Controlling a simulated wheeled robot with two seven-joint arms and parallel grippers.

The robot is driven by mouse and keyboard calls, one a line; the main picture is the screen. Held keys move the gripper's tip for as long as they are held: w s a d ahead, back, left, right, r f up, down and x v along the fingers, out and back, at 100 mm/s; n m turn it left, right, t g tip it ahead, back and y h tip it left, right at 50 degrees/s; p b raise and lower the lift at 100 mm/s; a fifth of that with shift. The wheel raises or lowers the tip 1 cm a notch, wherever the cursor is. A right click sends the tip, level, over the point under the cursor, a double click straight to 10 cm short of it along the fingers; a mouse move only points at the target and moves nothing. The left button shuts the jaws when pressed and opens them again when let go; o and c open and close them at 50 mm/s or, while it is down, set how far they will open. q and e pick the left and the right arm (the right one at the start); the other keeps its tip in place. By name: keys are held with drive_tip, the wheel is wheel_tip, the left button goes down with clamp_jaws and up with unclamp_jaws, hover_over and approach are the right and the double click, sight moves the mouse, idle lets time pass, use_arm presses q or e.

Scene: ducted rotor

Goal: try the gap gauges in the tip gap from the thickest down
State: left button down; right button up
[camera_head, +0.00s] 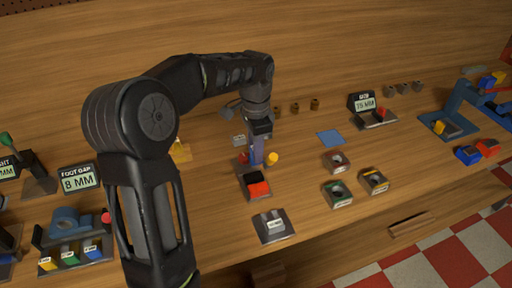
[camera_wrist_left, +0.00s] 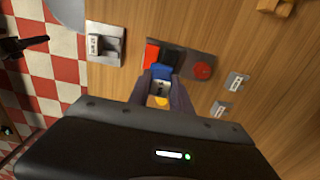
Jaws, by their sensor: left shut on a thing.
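My left gripper (camera_head: 257,160) points down over a dark fixture (camera_head: 249,173) with a black block and a red face (camera_head: 258,189). In the left wrist view its fingers are shut on a small piece with a white label (camera_wrist_left: 162,88); a yellow round part (camera_wrist_left: 158,102) shows between the fingers. A blue part (camera_wrist_left: 162,72) lies just beyond the fingertips, by the red and black block (camera_wrist_left: 151,54) and a red disc (camera_wrist_left: 203,70). The fingers hide whether the piece touches the fixture or sits in a gap. My right gripper is out of view.
A grey plate with a labelled block (camera_head: 273,225) stands in front of the fixture. Ring parts (camera_head: 337,193) on square bases lie to the right. A foot gap display (camera_head: 79,179) reads 8 MM at left.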

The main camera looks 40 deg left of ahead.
use_arm(q)
drive_tip(key=shift+d+r, duration=0.1)
drive_tip(key=shift+f+b, duration=1.3)
drive_tip(key=shift+f, duration=0.75)
drive_tip(key=shift+f+b, duration=0.8)
drive_tip(key=shift+f, duration=0.45)
drive_tip(key=shift+f+b, duration=0.7)
drive_tip(key=shift+f, duration=0.7)
drive_tip(key=shift+r, duration=0.15)
idle(0.4)
drive_tip(key=shift+r+p, duration=2.75)
drive_tip(key=shift+r, duration=0.7)
